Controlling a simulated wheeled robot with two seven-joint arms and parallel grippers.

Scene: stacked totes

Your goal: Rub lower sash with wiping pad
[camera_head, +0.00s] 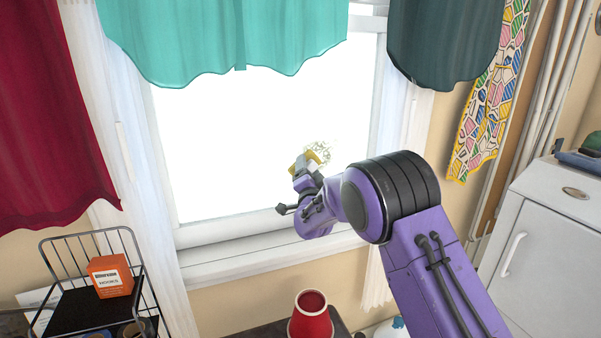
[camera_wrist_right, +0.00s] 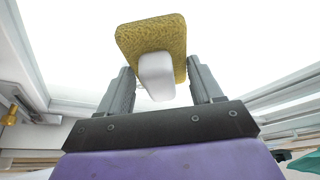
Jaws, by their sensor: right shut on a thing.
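The lower sash (camera_head: 240,226) is the white window frame around a bright pane, below a teal curtain. My right gripper (camera_head: 306,168) is in front of the lower right part of the pane. In the right wrist view my right gripper (camera_wrist_right: 160,90) is shut on the white handle of the wiping pad (camera_wrist_right: 150,36), which has a yellow, rough face. The pad also shows small and yellow at the gripper's tip in the head view (camera_head: 312,157). A speckled smudge (camera_head: 320,152) shows on the pane beside the pad. Whether the pad touches the glass is unclear. My left gripper is not in view.
A wire rack (camera_head: 75,262) with an orange box (camera_head: 110,277) stands at lower left. A red cup-like object (camera_head: 311,318) stands below the sill. A white cabinet (camera_head: 540,240) is at right.

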